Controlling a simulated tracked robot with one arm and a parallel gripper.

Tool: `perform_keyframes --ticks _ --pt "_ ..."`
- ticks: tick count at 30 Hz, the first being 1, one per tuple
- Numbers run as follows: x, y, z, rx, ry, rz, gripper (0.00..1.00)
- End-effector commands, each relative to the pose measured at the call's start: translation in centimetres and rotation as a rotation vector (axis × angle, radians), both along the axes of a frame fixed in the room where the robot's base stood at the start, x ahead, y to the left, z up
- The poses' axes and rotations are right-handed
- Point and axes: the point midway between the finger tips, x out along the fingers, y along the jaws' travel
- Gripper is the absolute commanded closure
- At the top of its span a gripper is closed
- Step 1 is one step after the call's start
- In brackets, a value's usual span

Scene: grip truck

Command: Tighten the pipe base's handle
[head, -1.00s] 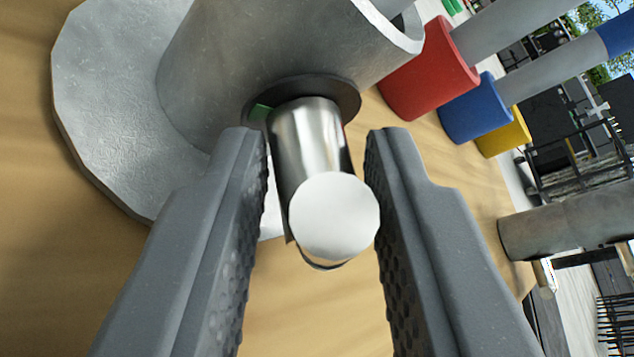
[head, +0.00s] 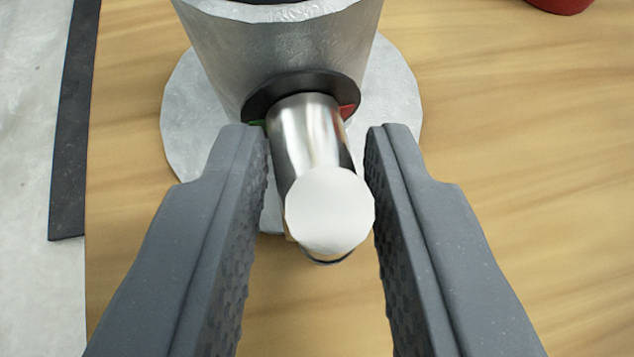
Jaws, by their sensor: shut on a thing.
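The pipe base (head: 270,60) is a grey metal cylinder on a round flange (head: 395,110) on the wooden surface, at the top middle of the head view. Its handle (head: 330,210) is a shiny metal bar with a pale round end, coming out of a black collar (head: 262,98) on the cylinder's side. Small green and red marks show at the collar's edge. My gripper (head: 318,145) is shut on the handle, with one ridged grey finger on each side of it. The handle's underside is partly hidden.
The wooden surface (head: 520,180) is clear to the right. A red object (head: 560,4) is cut off at the top right. At the left, the wood ends beside a dark strip (head: 70,130) and a pale grey floor (head: 30,200).

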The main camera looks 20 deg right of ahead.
Motion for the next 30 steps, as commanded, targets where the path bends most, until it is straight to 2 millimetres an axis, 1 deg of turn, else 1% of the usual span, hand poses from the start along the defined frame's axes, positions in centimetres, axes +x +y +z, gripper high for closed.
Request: perform_keyframes --ticks 1,6,15,22,30 --pt "-0.13 -0.03 0.46 0.046 0.003 0.002 0.98" --pt "-0.13 -0.28 0.40 0.194 0.004 0.001 0.98" --pt "-0.04 -0.49 0.21 0.379 0.000 0.002 0.98" --pt "-0.01 -0.51 0.05 0.451 0.001 0.004 0.98" --pt "0.01 -0.47 -0.01 0.475 0.000 0.005 0.98"
